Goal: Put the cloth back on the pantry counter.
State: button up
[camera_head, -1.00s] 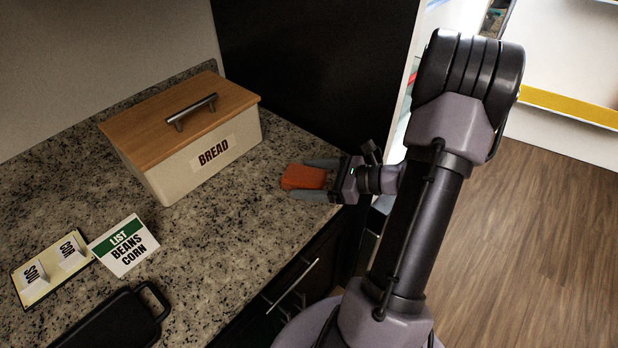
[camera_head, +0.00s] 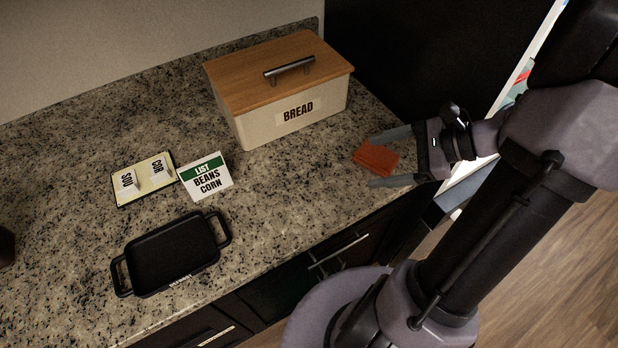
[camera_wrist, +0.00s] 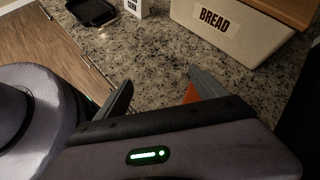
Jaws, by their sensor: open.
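The cloth (camera_head: 376,157) is a folded orange-red piece lying on the speckled granite counter (camera_head: 290,205), in front of the bread box's right end. My gripper (camera_head: 378,160) is open at the counter's right side, its two fingers spread on either side of the cloth. In the wrist view the cloth (camera_wrist: 191,94) shows only as a small orange patch beside the right finger; the rest is hidden behind my gripper (camera_wrist: 160,88). I cannot tell whether the fingers touch it.
A bread box (camera_head: 290,115) with a wooden lid stands behind the cloth. A dark panel (camera_head: 420,60) rises at the back right. The counter's middle front is clear.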

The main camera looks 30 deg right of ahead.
jog(key=s+a+r+n+h, duration=0.1)
jog(key=a+r+n+h, duration=0.1)
jog(key=a+n, duration=0.4)
jog(key=s+a+r+n+h, duration=0.2)
jog(key=a+r+n, duration=0.3)
jog(key=a, duration=0.4)
jog(key=s+a+r+n+g+h, duration=0.1)
jog(key=a+r+n, duration=0.3)
jog(key=a+n, duration=0.4)
jog(key=shift+s+h, duration=0.6)
jog(key=shift+h, duration=0.1)
